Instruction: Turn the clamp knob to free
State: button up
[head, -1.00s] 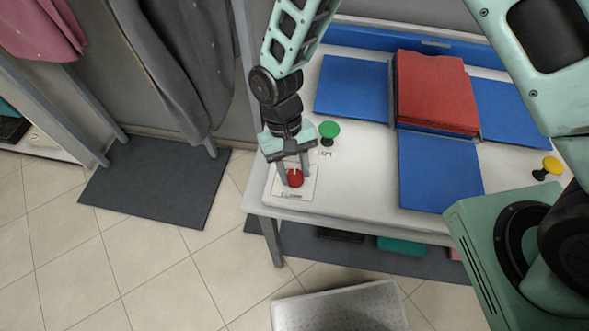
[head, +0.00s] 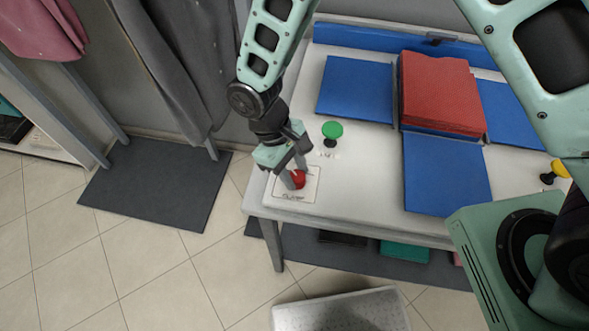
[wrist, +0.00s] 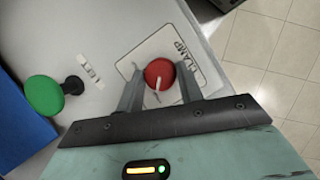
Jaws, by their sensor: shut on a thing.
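The clamp knob (head: 299,179) is red and round, with a white pointer line on its top. It sits on a white label plate (head: 312,190) marked "CLAMP" at the table's left front corner. In the wrist view the knob (wrist: 159,74) is between the two fingers of my gripper (wrist: 160,80), and the white line runs slantwise across it. My gripper (head: 293,178) is shut on the knob from above. Any other markings on the plate are too small or hidden to read.
A green button (head: 332,130) on a black stem stands just behind the knob, beside a small label. Blue folding panels (head: 446,175) and a stack of red cloth (head: 440,88) lie to the right. A yellow button (head: 559,170) is at the far right.

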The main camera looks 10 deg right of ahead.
dwell(0.4)
jog(key=o, duration=1)
jog(key=shift+r, duration=0.1)
jog(key=b+v, duration=0.3)
jog(key=v, duration=1.4)
jog(key=shift+a+r, duration=0.1)
jog(key=shift+a, duration=0.05)
jog(key=s+d+r+t+y, duration=0.1)
jog(key=s+d, duration=0.3)
jog(key=s, duration=0.1)
jog(key=s+d+r+m+t+y, duration=0.1)
jog(key=s+d, duration=0.4)
jog(key=s+d+r+t+y, duration=0.1)
jog(key=s+d, duration=0.3)
jog(key=s, duration=0.2)
jog(key=shift+d+r+m+y, duration=0.2)
jog(key=shift+d+m+y, duration=0.1)
jog(key=shift+m+y, duration=0.1)
